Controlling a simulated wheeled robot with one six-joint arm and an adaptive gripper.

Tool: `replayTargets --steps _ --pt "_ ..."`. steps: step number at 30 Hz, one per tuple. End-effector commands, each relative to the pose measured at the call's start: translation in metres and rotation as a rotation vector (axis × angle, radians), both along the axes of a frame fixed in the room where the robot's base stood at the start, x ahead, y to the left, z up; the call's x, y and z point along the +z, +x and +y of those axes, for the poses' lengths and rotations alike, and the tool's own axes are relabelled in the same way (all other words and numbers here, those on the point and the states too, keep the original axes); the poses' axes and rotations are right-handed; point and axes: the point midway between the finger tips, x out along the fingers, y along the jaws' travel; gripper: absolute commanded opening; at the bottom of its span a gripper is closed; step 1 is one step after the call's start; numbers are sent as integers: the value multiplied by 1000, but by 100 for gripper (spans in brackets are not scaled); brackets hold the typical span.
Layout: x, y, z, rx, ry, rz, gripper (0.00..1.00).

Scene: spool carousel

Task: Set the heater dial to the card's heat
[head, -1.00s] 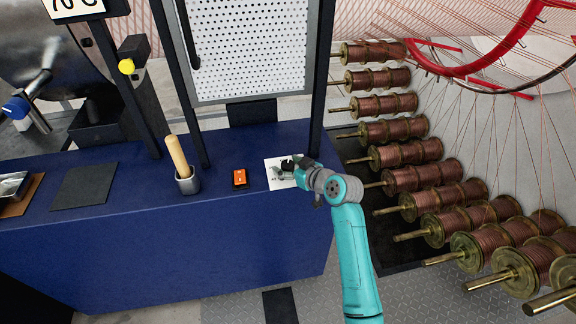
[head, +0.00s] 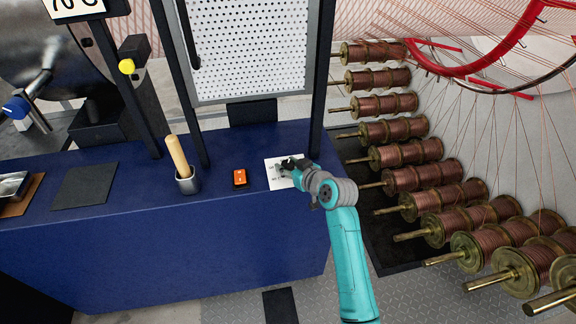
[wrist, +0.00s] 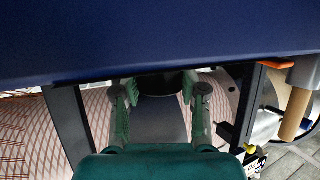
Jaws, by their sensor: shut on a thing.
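The card (head: 78,6) stands at the top left of the head view. It is cut off by the frame's top edge and its figure looks like 70 °C. The white dial plate (head: 272,182) with dark marks lies on the blue counter's right end. My gripper (head: 287,164) is down over this plate and hides most of the dial. In the wrist view my gripper (wrist: 160,92) has its two fingers on either side of a dark round knob, which is the dial (wrist: 158,82). It is shut on it. The dial's pointer and setting cannot be read.
An orange and black switch (head: 240,178) sits left of the plate. A metal cup (head: 188,183) with a wooden handle stands farther left. A dark post (head: 320,85) and a perforated panel (head: 248,45) rise behind. Copper wire spools (head: 435,177) fill the right side.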

Motion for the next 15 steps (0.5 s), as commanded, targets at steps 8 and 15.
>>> replayTargets --steps 8,15 --pt "0 -1 3 -179 -2 -2 7" --pt "0 -1 3 -350 -1 -3 7"
